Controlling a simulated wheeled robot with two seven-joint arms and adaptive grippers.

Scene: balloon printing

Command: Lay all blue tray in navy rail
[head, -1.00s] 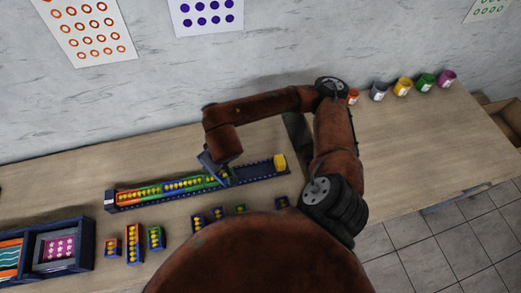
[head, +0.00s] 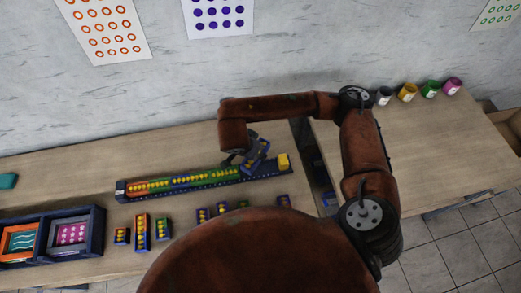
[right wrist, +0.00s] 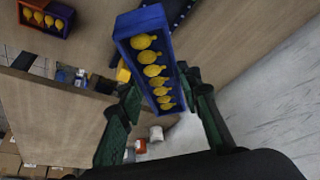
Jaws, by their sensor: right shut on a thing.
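The navy rail (head: 122,197) lies lengthwise on the table in the head view. Its left and middle part holds orange, green and blue trays with yellow balloons. A yellow block (head: 284,162) is at its right end. My right gripper (head: 256,152) is above the rail's right part, shut on a blue tray (right wrist: 138,25) with a row of yellow balloons. The right wrist view shows this tray tilted between the green fingers. Loose blue trays (head: 202,215) and (head: 284,201) lie in front of the rail. My left gripper is not in view.
Loose orange (head: 141,231) and green (head: 158,240) trays stand in front of the rail. A navy box with framed prints (head: 98,222) is at left. Paint cans (head: 407,93) stand on the right table, beyond a gap. My own body hides part of the front.

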